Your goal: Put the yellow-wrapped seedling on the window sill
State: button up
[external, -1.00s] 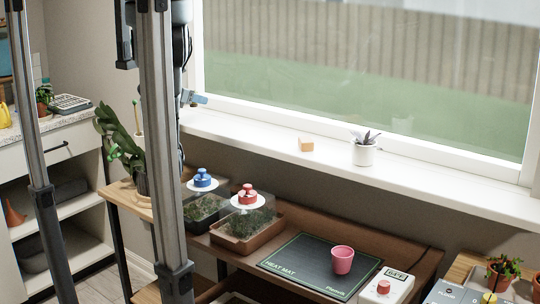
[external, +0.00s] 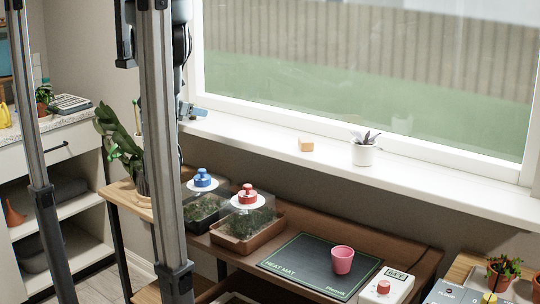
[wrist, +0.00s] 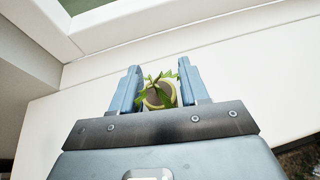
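The yellow-wrapped seedling (wrist: 160,95), with green leaves and a pale yellow rim, is between the two blue-grey fingers of my gripper (wrist: 160,82) in the wrist view. The fingers flank the pot closely on both sides, and my gripper appears shut on it. The white window sill (external: 430,177) lies under and beyond it; whether the pot's bottom touches the sill is hidden. In the external view my gripper (external: 198,111) is low at the left end of the sill, partly behind a grey column, and the seedling cannot be made out.
A wooden block (external: 306,145) and a white potted plant (external: 364,150) stand farther right on the sill. The sill between my gripper and the block is clear. Below are two covered seed trays (external: 240,241), a heat mat (external: 295,262) and a pink pot (external: 342,260).

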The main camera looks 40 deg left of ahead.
jog(key=shift+o, duration=1.2)
jog(key=v, duration=1.2)
jog(key=shift+r+b, duration=0.2)
jog(key=shift+b, duration=0.1)
